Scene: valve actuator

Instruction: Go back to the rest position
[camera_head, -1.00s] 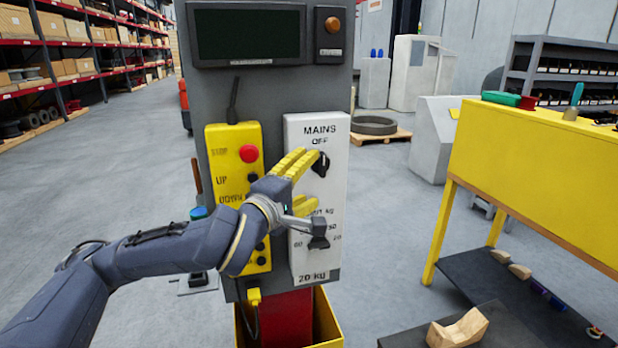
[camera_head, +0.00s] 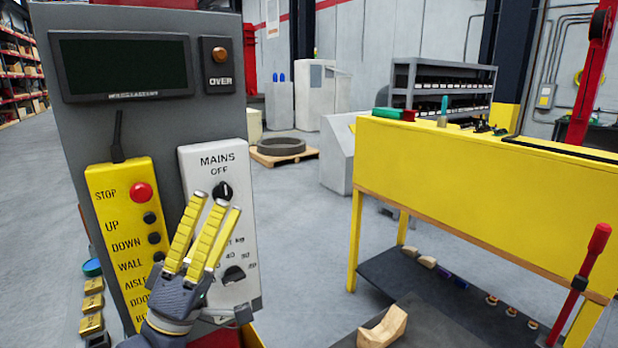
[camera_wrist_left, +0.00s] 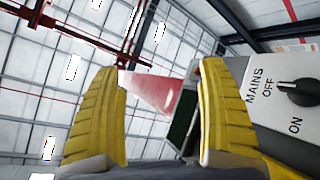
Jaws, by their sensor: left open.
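My left gripper (camera_head: 216,203) is open, its yellow fingers pointing up in front of the control column (camera_head: 105,105). The fingertips overlap the view just below the black MAINS knob (camera_head: 222,188). I cannot tell whether they touch the white panel (camera_head: 201,158). In the left wrist view the yellow fingers (camera_wrist_left: 160,100) stand apart with nothing gripped between them, and the MAINS knob (camera_wrist_left: 298,91) is off to the right. The fingers hide part of the lower white panel, where a second black knob (camera_head: 234,275) shows. My right gripper is not in view.
A yellow button pendant (camera_head: 106,187) with a red stop button hangs left of the white panel. A yellow workbench (camera_head: 470,180) stands at the right, with a wooden block (camera_head: 383,328) low in front of it. Open floor (camera_head: 290,230) lies between column and bench.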

